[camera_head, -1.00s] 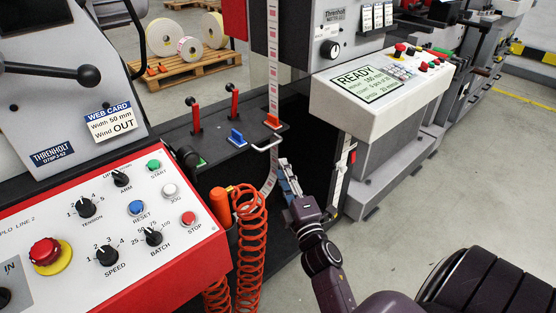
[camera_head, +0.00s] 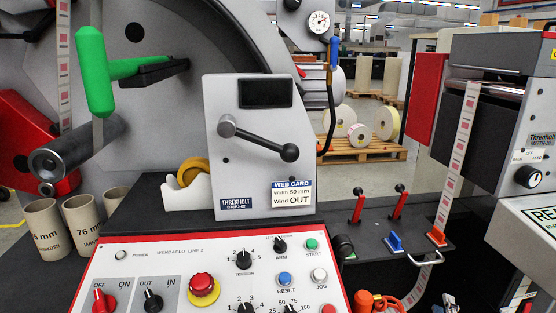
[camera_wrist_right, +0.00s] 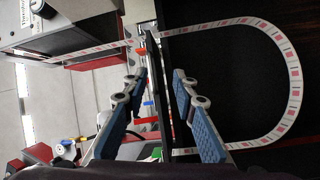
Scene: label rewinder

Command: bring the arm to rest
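My right gripper (camera_wrist_right: 160,82) shows in the right wrist view with its two blue-padded fingers apart and nothing between them. Behind the fingers are a dark panel edge and a black surface. In the head view only the tips of my right gripper (camera_head: 450,302) show, low at the bottom edge, right of the console. My left gripper is not in view.
A label web (camera_head: 461,150) hangs at the right; it curves in a loop in the wrist view (camera_wrist_right: 293,75). A red-edged control panel (camera_head: 215,262) fills the lower middle.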

